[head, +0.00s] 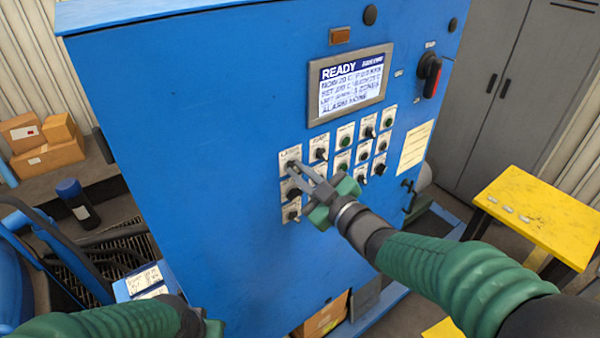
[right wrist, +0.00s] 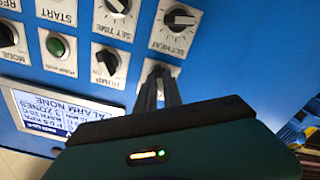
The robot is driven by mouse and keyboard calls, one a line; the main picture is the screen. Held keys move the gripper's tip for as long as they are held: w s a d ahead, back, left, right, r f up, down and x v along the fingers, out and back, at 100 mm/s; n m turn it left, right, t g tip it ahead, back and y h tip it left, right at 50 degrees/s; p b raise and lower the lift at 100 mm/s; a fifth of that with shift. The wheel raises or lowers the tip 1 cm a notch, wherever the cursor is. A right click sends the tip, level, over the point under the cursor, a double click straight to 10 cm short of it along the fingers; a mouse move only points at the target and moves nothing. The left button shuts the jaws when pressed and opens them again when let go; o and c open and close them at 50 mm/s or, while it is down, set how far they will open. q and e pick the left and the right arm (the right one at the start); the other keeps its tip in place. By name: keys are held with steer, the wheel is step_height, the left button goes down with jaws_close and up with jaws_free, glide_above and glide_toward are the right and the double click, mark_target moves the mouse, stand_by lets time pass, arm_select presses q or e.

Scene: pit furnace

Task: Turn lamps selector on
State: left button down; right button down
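The lamps selector (head: 291,163) is the top-left control on the blue cabinet's panel, under a small white label plate. In the right wrist view its plate (right wrist: 172,66) shows beside the pump plate, partly covered by my fingers. My right gripper (head: 293,166) has its two fingertips at this selector, with the fingers close together. They hide most of the knob, so its angle and any grip on it cannot be told. The fingers also show in the right wrist view (right wrist: 160,80).
Other knobs and green buttons (head: 344,141) sit close around the selector. A screen (head: 349,84) above reads READY. A red-and-black switch (head: 430,75) is at the upper right. A yellow table (head: 540,215) stands right; boxes (head: 45,140) lie at left.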

steer(key=shift+f, duration=0.15)
steer(key=shift+m, duration=1.3)
steer(key=m, duration=0.3)
steer(key=shift+d+p, duration=0.1)
steer(key=shift+p, duration=0.25)
steer(key=m+p, duration=0.1)
steer(key=m, duration=0.3)
steer(key=shift+m, duration=0.3)
steer(key=shift+m+p, duration=0.45)
steer(key=shift+m, duration=0.35)
steer(key=shift+f, duration=0.15)
steer(key=c, duration=1.7)
jaws_free()
steer(key=shift+o, duration=1.1)
steer(key=shift+w, duration=0.1)
